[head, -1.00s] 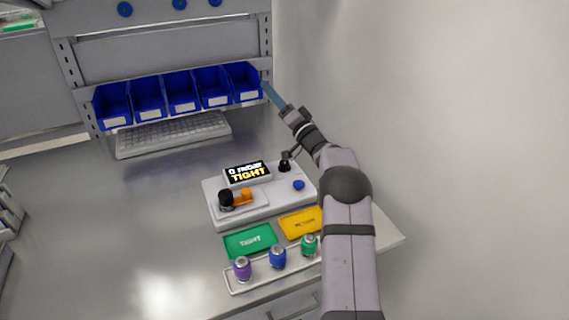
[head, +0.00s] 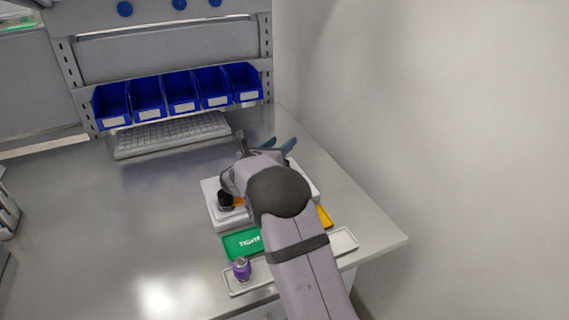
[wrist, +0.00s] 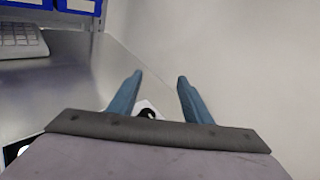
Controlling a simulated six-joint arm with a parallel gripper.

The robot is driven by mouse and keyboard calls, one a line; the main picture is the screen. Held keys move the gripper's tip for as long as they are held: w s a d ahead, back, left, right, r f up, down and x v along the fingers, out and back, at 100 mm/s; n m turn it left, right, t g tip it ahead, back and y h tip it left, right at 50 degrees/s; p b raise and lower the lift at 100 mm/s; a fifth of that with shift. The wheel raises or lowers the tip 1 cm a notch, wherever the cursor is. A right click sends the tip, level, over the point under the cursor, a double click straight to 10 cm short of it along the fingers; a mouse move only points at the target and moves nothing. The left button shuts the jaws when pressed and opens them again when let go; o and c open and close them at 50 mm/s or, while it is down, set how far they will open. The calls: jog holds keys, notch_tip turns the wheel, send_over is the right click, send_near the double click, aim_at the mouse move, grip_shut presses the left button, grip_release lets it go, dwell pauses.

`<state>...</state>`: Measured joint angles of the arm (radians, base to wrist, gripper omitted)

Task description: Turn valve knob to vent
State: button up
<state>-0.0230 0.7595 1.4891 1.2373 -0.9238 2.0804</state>
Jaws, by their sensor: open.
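The white device (head: 214,207) sits on the bench, mostly covered by my arm in the head view. A black cap-like part (head: 226,201) with an orange piece beside it shows at its left. My gripper (head: 279,144) is open, its blue fingers over the device's far right side. In the wrist view a black knob-like part (wrist: 147,113) on the white device shows low between the open fingers (wrist: 159,78), apart from them. I cannot tell for sure which part is the valve knob. The device's screen and blue button are hidden behind my arm.
A green "TIGHT" mat (head: 240,243) and a partly covered yellow mat (head: 325,217) lie in front. A white tray (head: 343,241) holds a purple vial (head: 241,268); its middle is hidden. Blue bins (head: 181,95) and a keyboard (head: 172,134) stand behind. The left bench is clear.

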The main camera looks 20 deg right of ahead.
jog(key=s+a+f+m, duration=0.1)
jog(key=s+a+f+m+g+y, duration=0.1)
jog(key=f, duration=0.1)
jog(key=s+a+f+m+g, duration=0.1)
jog(key=f, duration=0.1)
jog(key=shift+s+a+f, duration=0.15)
jog(key=shift+a, duration=0.15)
jog(key=shift+p+x, duration=1.3)
jog(key=shift+x, duration=2.4)
jog(key=shift+f, duration=0.1)
jog(key=c, duration=1.1)
